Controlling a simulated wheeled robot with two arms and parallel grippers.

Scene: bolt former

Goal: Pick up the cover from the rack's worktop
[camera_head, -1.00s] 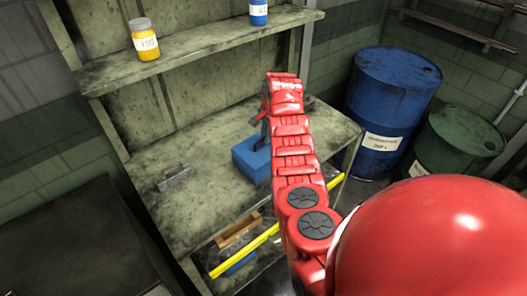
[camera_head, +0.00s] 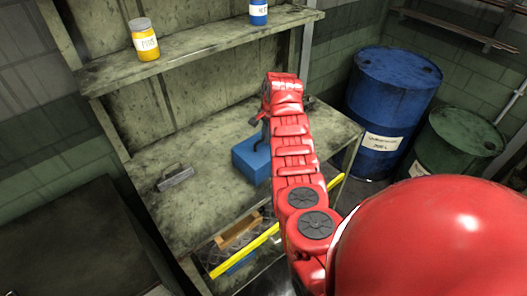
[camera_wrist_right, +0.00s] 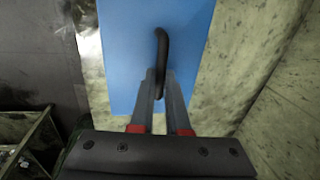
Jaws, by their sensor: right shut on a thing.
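The cover, a blue box-like block (camera_head: 247,161) with a dark curved handle, stands on the rack's worktop (camera_head: 205,205), left of my right forearm. My right gripper is above it, partly hidden behind my red arm. In the right wrist view, the fingers of my right gripper (camera_wrist_right: 162,78) are shut on the black handle (camera_wrist_right: 161,50) of the blue cover (camera_wrist_right: 128,45). The cover looks to rest on the worktop; any small gap under it cannot be told. My left gripper is not in view.
A small grey metal piece with a handle (camera_head: 175,179) lies on the worktop at left. The shelf above (camera_head: 200,50) holds a yellow jar (camera_head: 145,40) and a blue one (camera_head: 258,12). A yellow bar (camera_head: 245,250) runs along the lower front. Blue (camera_head: 393,95) and green (camera_head: 455,145) drums stand right.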

